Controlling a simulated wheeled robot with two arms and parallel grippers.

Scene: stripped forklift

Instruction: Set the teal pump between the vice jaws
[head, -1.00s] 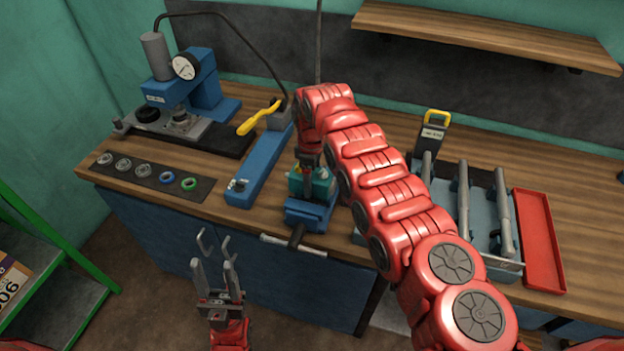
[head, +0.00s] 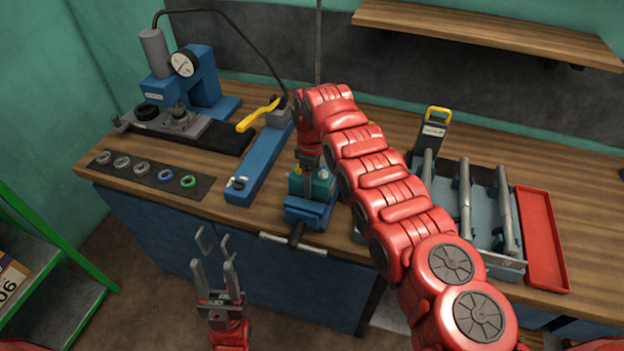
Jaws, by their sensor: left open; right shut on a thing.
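The teal pump (head: 321,184) is at the blue vice (head: 305,213) on the front edge of the bench. It appears to sit at the vice's jaws; the arm hides part of it, so I cannot tell whether it rests fully between them. My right gripper (head: 308,179) reaches down from above and is shut on the pump. The vice's handle bar (head: 293,243) sticks out in front of the bench. My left gripper (head: 217,262) is open and empty, in front of the bench, to the left of the vice.
A blue fixture with a yellow-handled lever (head: 258,165) stands left of the vice. A dial press (head: 185,90) and a mat with several rings (head: 150,174) are further left. A grey tray with cylinders (head: 511,268) and a red tray (head: 541,240) are at right.

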